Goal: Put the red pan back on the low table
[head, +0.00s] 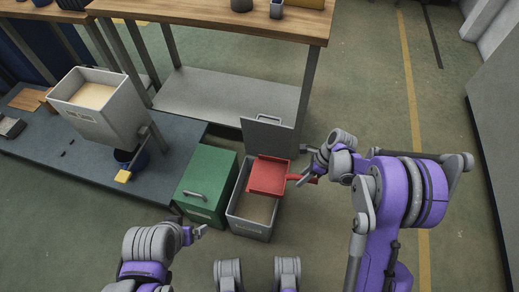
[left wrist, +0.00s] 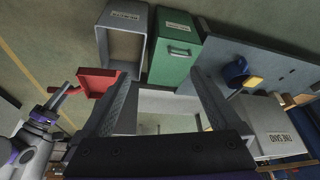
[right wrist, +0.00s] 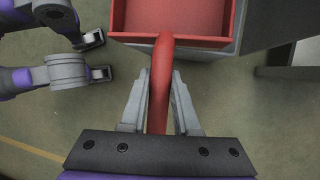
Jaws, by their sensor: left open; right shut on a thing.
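The square red pan (head: 268,175) is over the back part of an open grey bin (head: 238,228), its handle pointing right. My right gripper (head: 309,177) is shut on that handle (right wrist: 160,85). In the right wrist view, the visible inside of the pan (right wrist: 185,17) is plain red. The pan also shows in the left wrist view (left wrist: 97,82). The low table (head: 177,175) is a dark blue-grey slab left of the bins. My left gripper (head: 202,231) is open and empty in front of the green bin; its spread fingers show in the left wrist view (left wrist: 160,95).
A closed green bin (head: 206,185) stands between the low table and the grey bin. On the low table are a pale box (head: 108,117) and a blue pot (head: 131,158) with a yellow piece (head: 123,176). A tall wooden bench (head: 230,18) stands behind.

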